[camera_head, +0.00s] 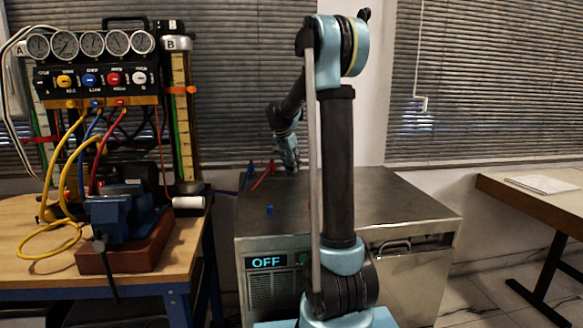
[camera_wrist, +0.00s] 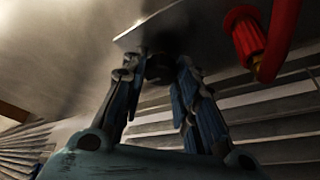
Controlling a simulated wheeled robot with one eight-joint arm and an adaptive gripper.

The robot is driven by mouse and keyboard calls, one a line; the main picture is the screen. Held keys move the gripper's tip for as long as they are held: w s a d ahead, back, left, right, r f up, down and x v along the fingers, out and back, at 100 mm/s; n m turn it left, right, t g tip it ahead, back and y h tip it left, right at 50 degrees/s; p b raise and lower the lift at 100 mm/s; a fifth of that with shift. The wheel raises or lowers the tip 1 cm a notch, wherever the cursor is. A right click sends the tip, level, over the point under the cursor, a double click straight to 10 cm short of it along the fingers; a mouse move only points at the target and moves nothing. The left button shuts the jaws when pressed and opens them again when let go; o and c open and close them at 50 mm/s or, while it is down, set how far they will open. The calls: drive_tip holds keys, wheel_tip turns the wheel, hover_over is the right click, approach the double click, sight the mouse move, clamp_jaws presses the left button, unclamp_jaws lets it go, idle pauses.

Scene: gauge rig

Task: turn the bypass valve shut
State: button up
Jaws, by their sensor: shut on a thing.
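My gripper (camera_head: 290,160) reaches down over the back of the steel cabinet in the head view. In the wrist view my gripper (camera_wrist: 158,66) has one blue-and-black finger on each side of a small dark piece (camera_wrist: 159,70), shut on it. The piece sits under the edge of a pale metal sheet (camera_wrist: 160,25). I cannot tell for sure whether it is the bypass valve's handle; the fingers hide part of it. On the cabinet top, left of my gripper, are a red lever-like part (camera_head: 263,176) and a blue one (camera_head: 247,175).
The steel cabinet (camera_head: 415,205) has a lit OFF display (camera_head: 266,262). A gauge panel (camera_head: 92,78) with coloured knobs and hoses stands at left, behind a blue vise (camera_head: 122,215). A red part (camera_wrist: 247,38) is close right of my fingers. The cabinet top's right side is clear.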

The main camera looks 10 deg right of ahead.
drive_tip(key=shift+a, duration=0.1)
drive_tip(key=o, duration=1.1)
drive_tip(key=shift+c, duration=0.2)
drive_tip(key=v, duration=1.2)
